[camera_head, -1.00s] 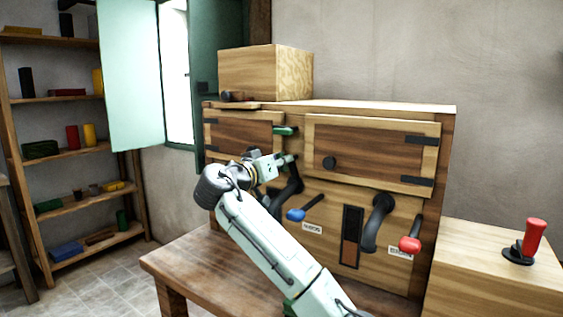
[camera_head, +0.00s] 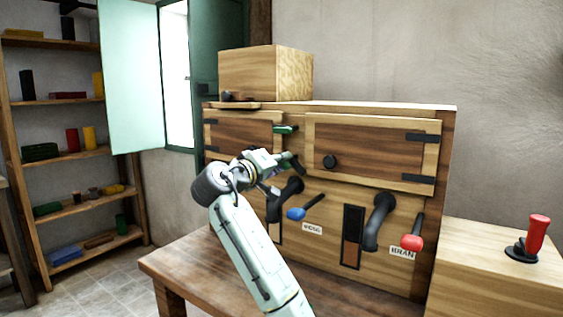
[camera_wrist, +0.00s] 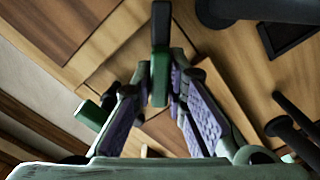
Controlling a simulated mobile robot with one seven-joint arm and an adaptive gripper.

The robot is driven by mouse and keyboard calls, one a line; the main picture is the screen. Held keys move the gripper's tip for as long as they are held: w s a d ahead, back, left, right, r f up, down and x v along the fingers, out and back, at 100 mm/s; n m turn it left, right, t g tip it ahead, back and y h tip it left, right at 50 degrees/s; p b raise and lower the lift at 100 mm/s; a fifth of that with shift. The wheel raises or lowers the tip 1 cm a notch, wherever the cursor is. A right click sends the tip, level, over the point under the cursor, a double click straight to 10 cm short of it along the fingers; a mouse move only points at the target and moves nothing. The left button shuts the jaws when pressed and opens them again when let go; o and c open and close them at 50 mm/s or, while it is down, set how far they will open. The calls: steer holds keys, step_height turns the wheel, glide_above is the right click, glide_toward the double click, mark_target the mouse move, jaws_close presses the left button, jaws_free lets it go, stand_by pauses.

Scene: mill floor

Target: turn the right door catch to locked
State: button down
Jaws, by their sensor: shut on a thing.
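The wooden cabinet has a right door (camera_head: 375,155) with a black knob and hinges at its right edge, and a left door (camera_head: 240,135). Both look closed. My gripper (camera_head: 293,160) is at the right door's left edge. In the wrist view my gripper (camera_wrist: 160,72) is shut on a dark catch with a green grip (camera_wrist: 159,88), seemingly the right door catch. The fingers hide its sides, and its turned position is hard to tell in the head view. Another green catch (camera_head: 285,130) sits above my gripper, pointing sideways; a green end (camera_wrist: 92,115) also shows in the wrist view.
Below the doors are black spouts (camera_head: 378,220), a blue-ended lever (camera_head: 297,214), a red-ended lever (camera_head: 412,242) and a gauge slot (camera_head: 352,235). A wooden box (camera_head: 265,73) stands on top. A red-handled lever (camera_head: 537,235) stands on the right block. The table (camera_head: 190,262) is clear.

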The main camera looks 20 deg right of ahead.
steer(key=n+p, duration=0.1)
steer(key=n, duration=0.2)
steer(key=shift+n, duration=0.4)
steer(key=shift+f+n+p, duration=0.1)
steer(key=shift+n+p, duration=0.55)
steer(key=shift+n, duration=1.35)
steer(key=shift+a, duration=0.1)
steer(key=c, duration=1.6)
jaws_free()
steer(key=v, duration=1.2)
